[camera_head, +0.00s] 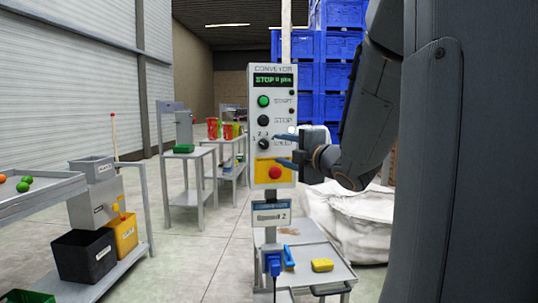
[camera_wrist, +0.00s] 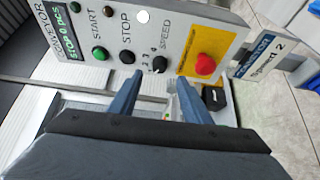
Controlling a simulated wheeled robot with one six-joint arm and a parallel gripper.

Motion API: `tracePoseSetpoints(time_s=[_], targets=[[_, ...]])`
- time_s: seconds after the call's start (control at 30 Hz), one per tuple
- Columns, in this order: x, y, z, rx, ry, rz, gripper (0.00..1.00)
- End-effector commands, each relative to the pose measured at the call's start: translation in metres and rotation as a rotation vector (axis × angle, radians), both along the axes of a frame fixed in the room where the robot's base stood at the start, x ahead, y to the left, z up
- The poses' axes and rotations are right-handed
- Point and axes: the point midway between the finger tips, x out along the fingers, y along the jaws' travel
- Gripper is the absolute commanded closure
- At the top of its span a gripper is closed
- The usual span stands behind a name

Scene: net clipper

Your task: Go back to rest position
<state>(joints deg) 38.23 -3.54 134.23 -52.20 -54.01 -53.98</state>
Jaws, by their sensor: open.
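My gripper (camera_head: 276,150) is open and empty, held in front of the conveyor control panel (camera_head: 257,190) by my dark arm. In the wrist view my gripper (camera_wrist: 160,77) shows two blue fingers spread apart, their tips close to the black speed knob (camera_wrist: 160,64). I cannot tell whether they touch the panel. The panel also has a display (camera_head: 273,80) reading STOP 0, a green start button (camera_head: 263,101), a black stop button (camera_head: 263,121) and a red button (camera_head: 275,173) on a yellow plate. A label (camera_head: 271,216) below reads Speed 2.
A small cart (camera_head: 320,275) with a yellow block (camera_head: 322,265) stands below the panel. A white sack (camera_head: 350,215) and blue crates (camera_head: 340,47) are behind my arm. A table (camera_head: 40,187) and bins (camera_head: 85,255) stand left. Open floor lies between.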

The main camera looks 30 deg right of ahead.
Motion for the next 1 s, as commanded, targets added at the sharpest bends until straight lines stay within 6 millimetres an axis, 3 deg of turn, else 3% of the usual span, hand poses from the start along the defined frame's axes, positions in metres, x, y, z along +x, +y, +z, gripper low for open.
tracePoseSetpoints(time_s=[0.23, 0.33, 0.47, 0.57, 0.67, 0.8, 0.9, 1.0], targets=[[0.001, 0.0, -0.002, 0.013, 0.009, -0.006, 0.56], [0.005, 0.003, -0.015, 0.087, 0.058, -0.041, 0.56], [0.008, 0.014, -0.057, 0.303, 0.207, -0.156, 0.56], [-0.002, 0.032, -0.106, 0.517, 0.367, -0.288, 0.56], [-0.028, 0.059, -0.155, 0.719, 0.537, -0.437, 0.56], [-0.085, 0.108, -0.215, 0.949, 0.777, -0.674, 0.56], [-0.134, 0.145, -0.243, 1.066, 0.936, -0.843, 0.56], [-0.179, 0.176, -0.259, 1.141, 1.059, -1.003, 0.56]])
